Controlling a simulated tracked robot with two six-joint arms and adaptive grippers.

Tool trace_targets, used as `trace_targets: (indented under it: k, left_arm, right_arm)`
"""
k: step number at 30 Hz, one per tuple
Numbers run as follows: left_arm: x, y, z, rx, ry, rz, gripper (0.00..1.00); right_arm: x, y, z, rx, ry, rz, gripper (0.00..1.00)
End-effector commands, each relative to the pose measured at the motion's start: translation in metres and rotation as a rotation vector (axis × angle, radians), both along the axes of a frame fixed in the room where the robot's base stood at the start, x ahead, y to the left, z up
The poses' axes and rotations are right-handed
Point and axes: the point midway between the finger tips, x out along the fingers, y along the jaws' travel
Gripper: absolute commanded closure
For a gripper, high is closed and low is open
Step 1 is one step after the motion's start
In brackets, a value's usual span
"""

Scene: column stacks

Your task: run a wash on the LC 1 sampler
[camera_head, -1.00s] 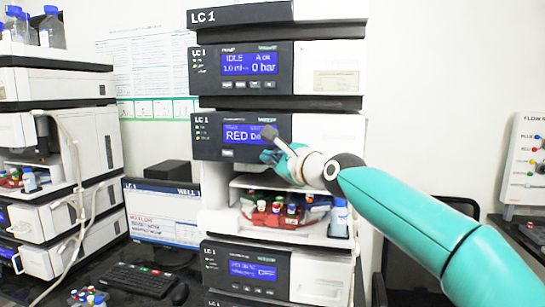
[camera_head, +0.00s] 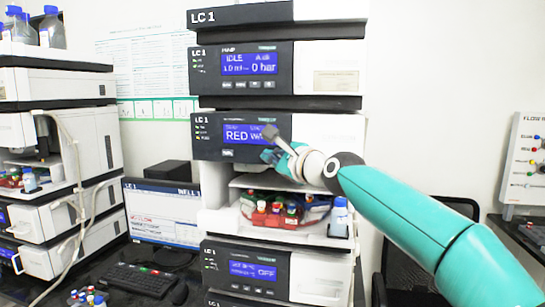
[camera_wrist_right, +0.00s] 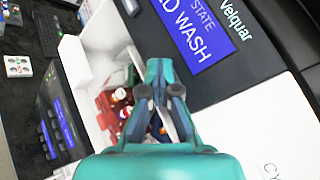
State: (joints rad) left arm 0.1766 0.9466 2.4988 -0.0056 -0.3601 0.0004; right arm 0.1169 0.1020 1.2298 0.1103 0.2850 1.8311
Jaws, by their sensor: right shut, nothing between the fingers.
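The LC 1 sampler module (camera_head: 212,150) is in the middle of the stack in the head view, a dark front panel beside a white cover. Its blue display (camera_head: 237,134) reads "RED" and a partly hidden word starting with W. In the right wrist view the display (camera_wrist_right: 193,28) reads "STATE" and "WASH". A small button lies below the display. My right gripper (camera_head: 271,142) is shut and empty, in front of the panel at the display's right edge; contact cannot be told. It also shows in the right wrist view (camera_wrist_right: 162,72). My left gripper is not in view.
Below the panel is an open bay with a red vial rack (camera_head: 275,217) and a blue-capped bottle (camera_head: 339,219). The pump module (camera_head: 248,65) above reads "IDLE" and "0 bar". A second stack (camera_head: 55,85) stands left. A monitor (camera_head: 165,213) and keyboard (camera_head: 140,279) are between them.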

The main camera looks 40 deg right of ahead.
Motion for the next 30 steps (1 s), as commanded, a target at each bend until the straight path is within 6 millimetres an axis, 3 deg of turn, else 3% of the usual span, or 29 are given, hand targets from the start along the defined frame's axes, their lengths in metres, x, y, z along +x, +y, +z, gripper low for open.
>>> trace_targets:
  k: [30]
  left_arm:
    - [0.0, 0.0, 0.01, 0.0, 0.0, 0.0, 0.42]
  right_arm:
    - [-0.011, 0.012, 0.0, -0.001, 0.0, -0.001, 1.0]
